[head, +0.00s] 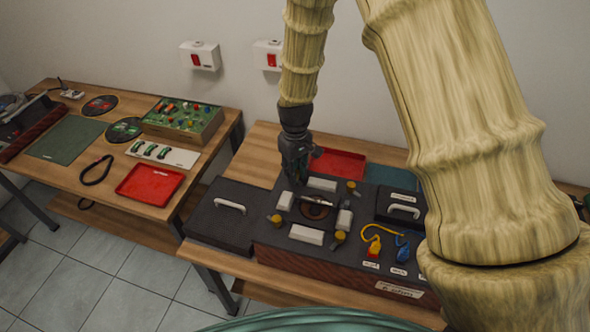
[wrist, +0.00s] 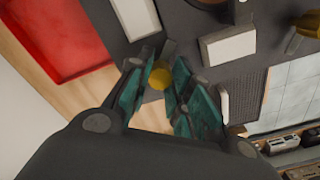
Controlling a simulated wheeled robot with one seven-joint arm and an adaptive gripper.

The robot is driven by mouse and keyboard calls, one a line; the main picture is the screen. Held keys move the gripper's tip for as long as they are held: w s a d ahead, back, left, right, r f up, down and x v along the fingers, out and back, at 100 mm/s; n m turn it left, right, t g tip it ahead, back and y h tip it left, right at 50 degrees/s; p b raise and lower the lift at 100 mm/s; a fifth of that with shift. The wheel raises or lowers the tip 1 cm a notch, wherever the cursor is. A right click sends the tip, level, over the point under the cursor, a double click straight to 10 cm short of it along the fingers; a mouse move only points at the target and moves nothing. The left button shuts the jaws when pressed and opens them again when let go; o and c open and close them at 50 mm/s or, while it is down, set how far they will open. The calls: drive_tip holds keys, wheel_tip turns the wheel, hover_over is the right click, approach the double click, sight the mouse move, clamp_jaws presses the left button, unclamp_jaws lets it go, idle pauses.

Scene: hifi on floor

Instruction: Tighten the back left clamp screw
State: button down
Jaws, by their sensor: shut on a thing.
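The back left clamp screw has a yellow knob (wrist: 160,76), seen between my fingers in the wrist view. My gripper (head: 297,178) reaches down at the back left of the dark hi-fi unit (head: 270,246). Its teal fingers are shut on this knob, and in the head view they hide it. Other yellow screws show at the back right (head: 352,186), front right (head: 340,236) and front left (head: 276,219). They surround a round part (head: 316,207) in the middle. How tight the held screw is cannot be told.
White blocks (head: 306,234) stand around the centre of the unit. A dark lid with a white handle (head: 230,206) lies to its left. A red tray (head: 338,163) is behind. Yellow and blue plugs (head: 373,250) are at the front right. A second table (head: 60,180) stands left.

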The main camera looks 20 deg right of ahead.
drive_tip(key=shift+w+r, duration=0.1)
drive_tip(key=shift+w, duration=0.05)
drive_tip(key=c, duration=1.3)
unclamp_jaws()
drive_tip(key=shift+o, duration=0.2)
wheel_tip(320, 180, up, 12)
